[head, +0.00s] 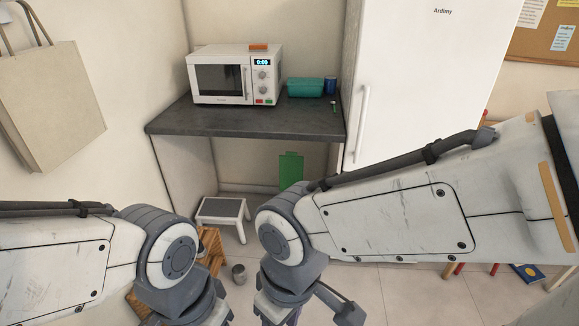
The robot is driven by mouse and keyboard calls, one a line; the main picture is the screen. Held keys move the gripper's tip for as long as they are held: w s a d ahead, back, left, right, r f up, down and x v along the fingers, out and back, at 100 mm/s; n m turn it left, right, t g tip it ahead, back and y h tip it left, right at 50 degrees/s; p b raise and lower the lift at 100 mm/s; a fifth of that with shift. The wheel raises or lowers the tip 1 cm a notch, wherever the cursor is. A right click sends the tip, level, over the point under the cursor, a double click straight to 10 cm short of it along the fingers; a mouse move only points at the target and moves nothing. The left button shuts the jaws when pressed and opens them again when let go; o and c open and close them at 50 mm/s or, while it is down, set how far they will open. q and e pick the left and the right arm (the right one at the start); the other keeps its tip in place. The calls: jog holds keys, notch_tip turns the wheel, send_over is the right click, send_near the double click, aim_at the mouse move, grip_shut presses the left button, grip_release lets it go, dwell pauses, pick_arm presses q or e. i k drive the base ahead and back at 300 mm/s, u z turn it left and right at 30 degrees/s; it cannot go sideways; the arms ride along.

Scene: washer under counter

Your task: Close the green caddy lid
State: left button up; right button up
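A flat green panel (291,168) with a small tab on its top edge stands upright under the counter, right of the step stool. It looks like the raised lid of the green caddy. My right arm covers its lower part, and the caddy's body cannot be made out. Both my arms reach in from the sides and bend down at the bottom middle. Their grippers are below the picture edge, so neither gripper shows.
A dark counter (250,121) holds a white microwave (222,80), a teal bin (305,87) and a blue cup (330,86). A white fridge (425,70) stands right.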

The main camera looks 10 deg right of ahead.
aim_at(291, 165)
jog(key=u, duration=0.05)
jog(key=k, duration=0.15)
jog(key=z, duration=1.25)
jog(key=i, duration=1.25)
jog(key=u, duration=0.95)
jog(key=i, duration=1.15)
jog(key=u, duration=0.25)
